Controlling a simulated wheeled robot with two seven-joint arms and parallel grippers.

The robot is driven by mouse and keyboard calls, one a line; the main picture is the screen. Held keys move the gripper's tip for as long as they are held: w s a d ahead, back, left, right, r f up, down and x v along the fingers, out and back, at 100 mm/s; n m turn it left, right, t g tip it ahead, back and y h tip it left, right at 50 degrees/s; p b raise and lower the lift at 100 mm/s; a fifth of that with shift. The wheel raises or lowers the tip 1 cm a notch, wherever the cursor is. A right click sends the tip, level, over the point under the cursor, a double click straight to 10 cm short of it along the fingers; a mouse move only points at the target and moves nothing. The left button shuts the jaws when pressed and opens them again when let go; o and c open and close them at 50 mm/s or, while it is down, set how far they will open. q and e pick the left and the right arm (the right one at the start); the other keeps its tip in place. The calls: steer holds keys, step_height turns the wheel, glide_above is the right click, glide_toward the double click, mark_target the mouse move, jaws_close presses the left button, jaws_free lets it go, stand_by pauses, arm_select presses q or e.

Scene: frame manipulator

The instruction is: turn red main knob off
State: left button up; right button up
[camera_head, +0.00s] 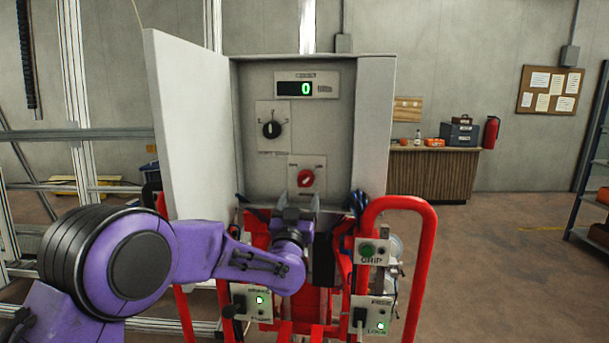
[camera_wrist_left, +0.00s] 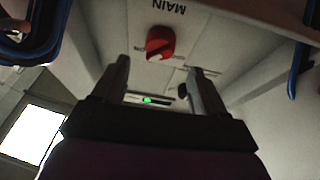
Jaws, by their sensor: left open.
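The red main knob (camera_head: 305,178) sits on a white plate low in the open grey control box (camera_head: 342,130). In the left wrist view the red knob (camera_wrist_left: 160,42) shows below the upside-down word MAIN, ahead of the fingers. My left gripper (camera_head: 297,200) is just below the knob in the head view, its fingers pointing up toward it. In the wrist view the left gripper (camera_wrist_left: 158,75) is open with nothing between its fingers, apart from the knob. My right gripper is not in view.
A black knob (camera_head: 271,129) and a display reading a green 0 (camera_head: 306,88) are above the red knob. The box door (camera_head: 185,120) stands open at left. Red frame bars (camera_head: 428,250) flank the box, with GRIP (camera_head: 368,250) and LOCK panels below.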

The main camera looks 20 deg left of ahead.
mark_target(304, 184)
arm_select(q)
steer(key=p+x, duration=0.2)
steer(key=x, duration=0.3)
steer(key=shift+w+r, duration=0.1)
steer(key=shift+w, duration=0.2)
steer(key=shift+w+p, duration=0.4)
steer(key=shift+w, duration=0.1)
steer(key=shift+s, duration=0.1)
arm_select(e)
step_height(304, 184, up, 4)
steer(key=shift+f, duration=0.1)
arm_select(q)
steer(key=shift+c, duration=0.3)
steer(key=c, duration=1)
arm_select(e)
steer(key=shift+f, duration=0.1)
